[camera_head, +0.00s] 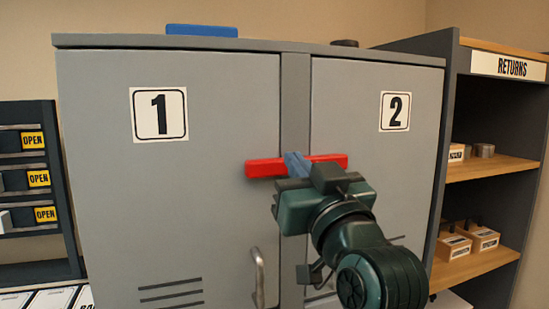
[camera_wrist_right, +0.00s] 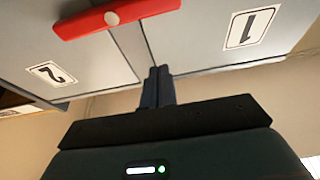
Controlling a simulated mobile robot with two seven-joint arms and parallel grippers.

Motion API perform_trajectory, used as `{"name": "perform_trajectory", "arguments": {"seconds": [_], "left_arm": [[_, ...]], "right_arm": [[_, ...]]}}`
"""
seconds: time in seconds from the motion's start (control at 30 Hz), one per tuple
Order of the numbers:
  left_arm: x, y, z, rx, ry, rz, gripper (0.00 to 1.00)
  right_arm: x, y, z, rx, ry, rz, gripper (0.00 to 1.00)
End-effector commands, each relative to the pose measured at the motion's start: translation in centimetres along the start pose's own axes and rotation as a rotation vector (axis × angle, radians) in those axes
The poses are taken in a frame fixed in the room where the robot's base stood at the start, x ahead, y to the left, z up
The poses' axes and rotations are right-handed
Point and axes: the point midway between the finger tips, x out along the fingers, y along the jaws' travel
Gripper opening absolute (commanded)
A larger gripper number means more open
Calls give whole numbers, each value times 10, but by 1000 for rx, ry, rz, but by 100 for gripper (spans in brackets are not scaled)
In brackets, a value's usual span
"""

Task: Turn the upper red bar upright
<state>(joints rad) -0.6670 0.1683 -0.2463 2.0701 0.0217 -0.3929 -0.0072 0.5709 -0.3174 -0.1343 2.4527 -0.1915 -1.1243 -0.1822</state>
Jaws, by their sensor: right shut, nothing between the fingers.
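The red bar (camera_head: 265,168) lies nearly level across the seam between the two grey cabinet doors. In the right wrist view the red bar (camera_wrist_right: 75,27) shows with a pale round pivot at its middle, and that view is upside down. My right gripper (camera_head: 297,165) is in front of the bar and covers its middle in the head view. Its fingers (camera_wrist_right: 158,75) are shut with nothing between them, pointing at the cabinet. My left gripper is not in view.
Door 1 (camera_head: 205,215) and door 2 (camera_head: 350,110) are closed. A metal handle (camera_head: 258,278) stands out from door 1 below the bar. A returns shelf (camera_head: 490,168) with wooden boxes is at the right, and a dark rack (camera_head: 30,110) with OPEN labels at the left.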

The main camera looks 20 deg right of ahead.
Motion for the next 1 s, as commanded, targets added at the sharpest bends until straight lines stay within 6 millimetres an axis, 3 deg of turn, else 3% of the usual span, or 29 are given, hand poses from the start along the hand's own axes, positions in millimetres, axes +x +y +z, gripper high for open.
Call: {"name": "perform_trajectory", "arguments": {"seconds": [0.27,0.67,0.73,1.0], "left_arm": [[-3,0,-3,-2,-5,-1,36],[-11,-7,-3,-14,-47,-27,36],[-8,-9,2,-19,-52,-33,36],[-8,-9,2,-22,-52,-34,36]], "right_arm": [[22,0,-1,-1,-2,-1,0],[106,0,-2,-1,-3,-1,0],[96,0,17,-1,-8,0,0],[87,0,37,0,-1,-1,0]]}}
